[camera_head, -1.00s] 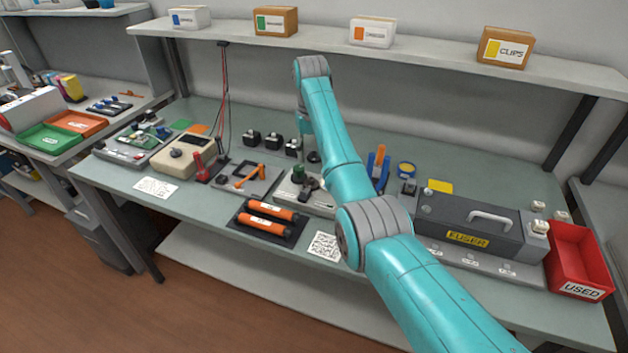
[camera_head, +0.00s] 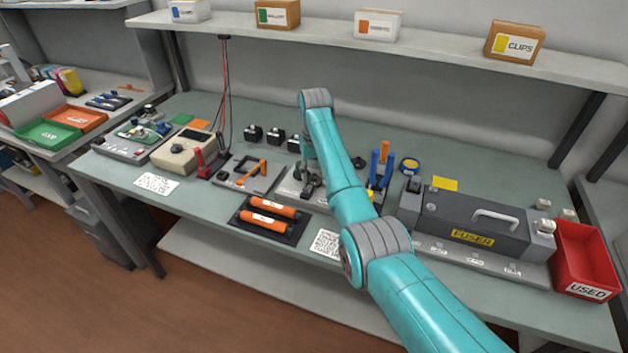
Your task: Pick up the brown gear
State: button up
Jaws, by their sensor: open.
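I cannot make out a brown gear in the head view; it is too small to tell or hidden. A pale fixture plate (camera_head: 290,190) with small dark and green parts sits mid-bench, partly behind my arm. My gripper (camera_head: 309,170) points down over this plate, open. Its fingers are small and partly covered by my arm, and I cannot tell whether they touch anything.
Two orange rollers (camera_head: 266,221) lie on a black tray left of my arm. The grey fuser unit (camera_head: 472,222) and red USED bin (camera_head: 583,262) fill the right side. Black blocks (camera_head: 275,136) stand behind.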

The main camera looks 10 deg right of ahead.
grip_shut()
